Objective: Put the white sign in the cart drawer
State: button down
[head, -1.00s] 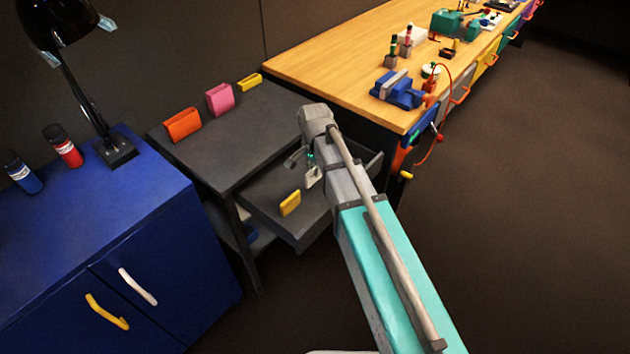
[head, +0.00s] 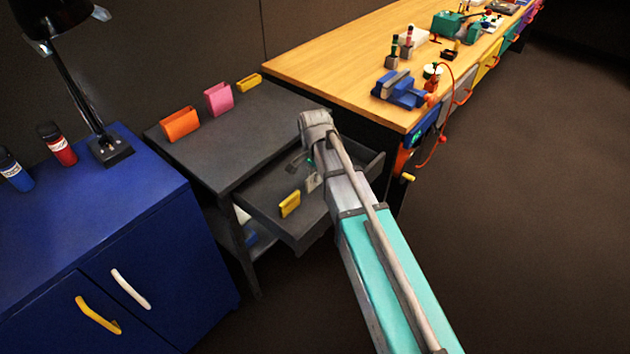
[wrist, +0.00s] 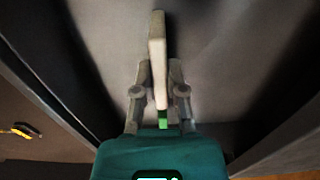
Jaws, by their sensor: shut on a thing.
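The white sign (wrist: 157,50) stands edge-on between the fingers of my gripper (wrist: 158,85) in the wrist view, which is shut on it. The cart drawer (head: 265,208) is pulled out under the cart top and has a yellow handle (head: 290,204). In the head view my gripper (head: 308,172) is over or inside the drawer, partly hidden by my arm. A pale bit of the sign (head: 312,183) shows there. In the wrist view grey drawer floor lies around the sign, and I cannot tell whether the sign touches it.
The dark cart top (head: 240,135) carries an orange holder (head: 180,124), a pink holder (head: 218,99) and a yellow block (head: 249,83). A blue cabinet (head: 100,230) stands left. A wooden workbench (head: 340,65) with a blue vise (head: 398,88) stands right. Open floor lies at right.

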jog(key=shift+f+b, duration=0.3)
jog(key=shift+f, duration=0.2)
jog(key=c, duration=0.7)
grip_release()
jog(key=shift+r, duration=0.15)
notch_tip(320, 180, up, 12)
jog(key=p, duration=1.2)
dwell(0.4)
jog(key=s+d+n, duration=0.3)
jog(key=s+d, duration=0.4)
jog(key=d, duration=0.2)
jog(key=s+d+n, duration=0.4)
jog(key=s+d, duration=0.2)
jog(key=d, duration=0.4)
jog(key=shift+s+d+n, duration=0.25)
jog(key=shift+s+n, duration=0.05)
jog(key=shift+s, duration=0.05)
